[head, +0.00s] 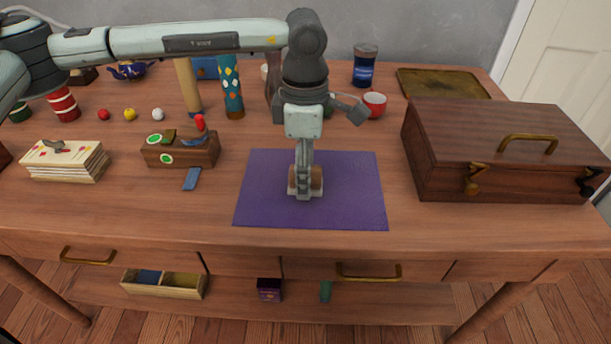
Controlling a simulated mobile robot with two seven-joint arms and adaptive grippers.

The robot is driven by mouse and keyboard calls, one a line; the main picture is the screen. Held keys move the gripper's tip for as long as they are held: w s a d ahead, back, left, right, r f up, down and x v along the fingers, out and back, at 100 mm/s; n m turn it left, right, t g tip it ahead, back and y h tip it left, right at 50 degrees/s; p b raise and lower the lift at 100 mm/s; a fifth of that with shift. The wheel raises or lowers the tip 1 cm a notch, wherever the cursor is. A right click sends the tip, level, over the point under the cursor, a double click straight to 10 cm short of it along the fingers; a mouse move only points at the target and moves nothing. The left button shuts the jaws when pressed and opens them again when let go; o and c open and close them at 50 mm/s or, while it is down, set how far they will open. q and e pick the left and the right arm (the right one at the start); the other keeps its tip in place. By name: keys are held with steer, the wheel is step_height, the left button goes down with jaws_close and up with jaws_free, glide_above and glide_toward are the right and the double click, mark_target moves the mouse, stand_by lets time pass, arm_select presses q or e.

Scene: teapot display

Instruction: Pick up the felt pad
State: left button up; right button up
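A flat purple pad (350,197) lies on the table's front middle; it is the only thing that looks like a felt pad, though I cannot be sure of its material. My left gripper (305,190) points straight down over the pad's middle, its tips low at or near the surface. A small round brown piece (317,178) shows behind and beside the fingers. I see the gripper side-on, so I cannot tell whether it is open or shut on this piece. My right gripper is not in view.
A wooden case (500,150) with brass clasps stands right of the pad. A wooden block (182,152) and a stack of cards (65,162) stand left. A red bowl (374,104), blue jar (365,65) and patterned cylinder (232,90) stand behind. The table's front strip is clear.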

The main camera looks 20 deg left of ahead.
arm_select(q)
steer(key=shift+c, duration=0.3)
jaws_close()
steer(key=shift+r, duration=0.1)
